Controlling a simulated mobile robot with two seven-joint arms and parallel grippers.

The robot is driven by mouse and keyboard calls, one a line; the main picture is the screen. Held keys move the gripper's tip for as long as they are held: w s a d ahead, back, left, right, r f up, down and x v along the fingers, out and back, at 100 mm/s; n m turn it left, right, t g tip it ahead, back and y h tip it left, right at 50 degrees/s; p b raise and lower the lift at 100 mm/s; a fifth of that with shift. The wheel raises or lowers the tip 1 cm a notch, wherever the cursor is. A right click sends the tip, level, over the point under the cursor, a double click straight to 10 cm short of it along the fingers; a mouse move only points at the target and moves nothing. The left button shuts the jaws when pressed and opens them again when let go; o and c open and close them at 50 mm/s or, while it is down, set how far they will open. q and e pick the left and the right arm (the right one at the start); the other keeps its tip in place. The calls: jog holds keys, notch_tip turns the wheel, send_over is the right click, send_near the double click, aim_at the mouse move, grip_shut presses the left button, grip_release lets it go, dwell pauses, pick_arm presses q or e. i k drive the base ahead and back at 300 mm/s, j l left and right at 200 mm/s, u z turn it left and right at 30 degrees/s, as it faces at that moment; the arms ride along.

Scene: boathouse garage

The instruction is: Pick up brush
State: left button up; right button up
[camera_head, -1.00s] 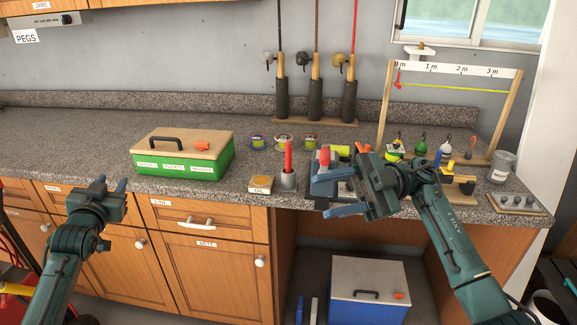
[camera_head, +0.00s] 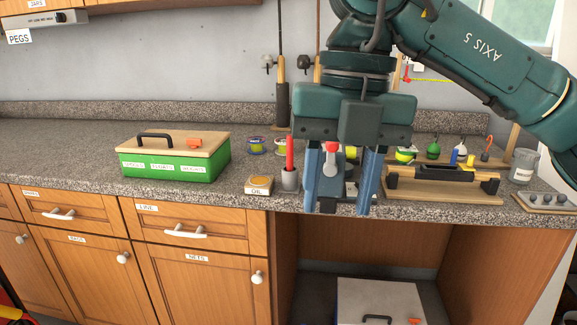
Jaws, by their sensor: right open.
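A red upright handle, seemingly the brush (camera_head: 289,153), stands in a small grey cup (camera_head: 290,180) on the counter. Its lower end is hidden inside the cup. My right gripper (camera_head: 338,208) points down just to the right of the cup, at the counter's front edge. Its blue fingers are apart and do not touch the brush. A grey device with a red knob (camera_head: 331,147) shows between the fingers, partly hidden by them. My left gripper is out of view.
Line spools (camera_head: 256,146) lie behind. A wooden rack (camera_head: 440,190) stands to the right. The far-left counter is clear.

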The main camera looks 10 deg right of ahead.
aim_at(290, 139)
jog(key=i, duration=1.35)
